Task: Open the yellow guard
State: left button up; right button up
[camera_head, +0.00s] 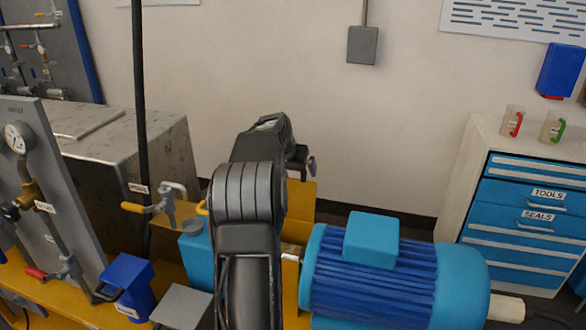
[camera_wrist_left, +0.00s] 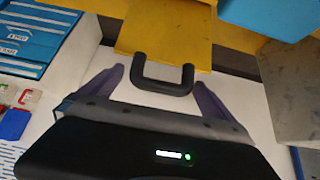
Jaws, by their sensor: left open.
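The yellow guard (camera_wrist_left: 165,38) fills the top middle of the left wrist view, with a black U-shaped handle (camera_wrist_left: 163,88) on its near edge. In the head view part of the yellow guard (camera_head: 302,198) shows behind my left arm, which hides the rest. My left gripper (camera_wrist_left: 157,78) is open, one finger on each side of the handle with a visible gap to each; nothing is gripped. In the head view the gripper (camera_head: 306,164) shows only partly, beyond my arm. My right gripper is not in view.
A blue motor (camera_head: 370,275) stands right of my arm. Left are a grey gauge panel (camera_head: 50,190), a blue box (camera_head: 127,280), a black upright pole (camera_head: 140,100) and a yellow-handled valve (camera_head: 135,208). A blue drawer cabinet (camera_head: 530,195) stands at the right wall.

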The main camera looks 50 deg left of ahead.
pick_arm(q)
jog(key=shift+r, duration=0.15)
jog(key=shift+s+d+r, duration=0.1)
jog(key=shift+s+r, duration=0.15)
jog(key=shift+r, duration=0.05)
jog(key=b+v, duration=0.2)
jog(key=v, duration=0.4)
jog(key=shift+s+d+r, duration=0.25)
jog(key=shift+r, duration=0.05)
jog(key=shift+f, duration=0.1)
